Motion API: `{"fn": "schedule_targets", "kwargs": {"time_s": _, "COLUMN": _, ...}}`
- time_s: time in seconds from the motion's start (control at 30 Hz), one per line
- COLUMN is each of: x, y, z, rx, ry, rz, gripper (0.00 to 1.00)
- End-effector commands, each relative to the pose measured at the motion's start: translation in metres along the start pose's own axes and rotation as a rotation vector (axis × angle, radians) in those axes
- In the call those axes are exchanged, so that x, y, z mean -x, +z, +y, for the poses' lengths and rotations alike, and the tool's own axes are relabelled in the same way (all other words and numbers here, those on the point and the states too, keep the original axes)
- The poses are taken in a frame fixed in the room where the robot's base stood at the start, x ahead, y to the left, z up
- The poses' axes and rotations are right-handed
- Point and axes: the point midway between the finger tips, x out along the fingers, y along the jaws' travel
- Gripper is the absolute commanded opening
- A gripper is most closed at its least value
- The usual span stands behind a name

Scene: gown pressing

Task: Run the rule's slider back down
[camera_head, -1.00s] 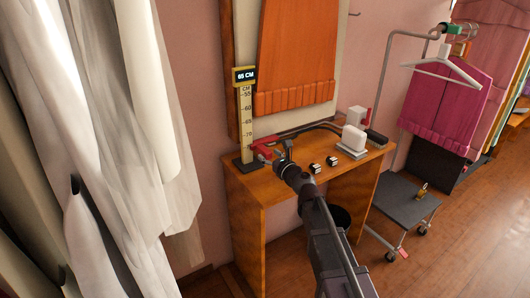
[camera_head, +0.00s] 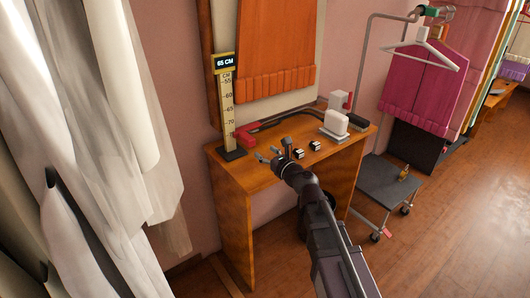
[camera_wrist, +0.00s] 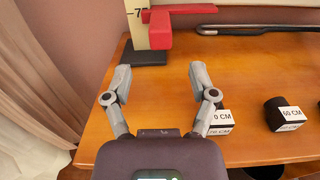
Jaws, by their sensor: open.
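The upright rule (camera_head: 228,105) stands on a dark base at the left end of the wooden desk. Its marks read down past 70, and a sign (camera_head: 224,63) on top reads 65 CM. The red slider (camera_head: 246,137) sits low on the rule, just below the 70 mark, and juts to the right. My gripper (camera_head: 274,154) is open, empty and apart from the slider, above the desk's left part.
Two small dark-and-white blocks (camera_head: 299,153) (camera_head: 315,146) lie on the desk (camera_head: 240,185); one in the wrist view reads 60 CM (camera_wrist: 290,113). A white device (camera_head: 335,123) and a dark bar (camera_head: 355,121) are at the right. A white curtain (camera_head: 120,140) hangs at left.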

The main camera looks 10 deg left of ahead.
Motion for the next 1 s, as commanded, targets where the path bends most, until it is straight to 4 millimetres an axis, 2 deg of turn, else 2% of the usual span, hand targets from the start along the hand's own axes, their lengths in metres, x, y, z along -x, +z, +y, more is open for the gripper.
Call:
{"fn": "schedule_targets", "kwargs": {"time_s": 0.03, "x": 0.0, "y": 0.001, "z": 0.0, "rx": 0.003, "ry": 0.0, "rz": 0.001, "gripper": 0.5}}
{"fn": "schedule_targets", "kwargs": {"time_s": 0.2, "x": -0.002, "y": 0.007, "z": 0.002, "rx": 0.068, "ry": 0.009, "rz": 0.012, "gripper": 0.0}}
{"fn": "schedule_targets", "kwargs": {"time_s": 0.37, "x": -0.006, "y": 0.02, "z": 0.005, "rx": 0.246, "ry": 0.037, "rz": 0.042, "gripper": 0.0}}
{"fn": "schedule_targets", "kwargs": {"time_s": 0.47, "x": -0.01, "y": 0.031, "z": 0.009, "rx": 0.417, "ry": 0.067, "rz": 0.069, "gripper": 0.0}}
{"fn": "schedule_targets", "kwargs": {"time_s": 1.0, "x": -0.023, "y": 0.081, "z": 0.021, "rx": 1.505, "ry": 0.362, "rz": 0.183, "gripper": 0.0}}
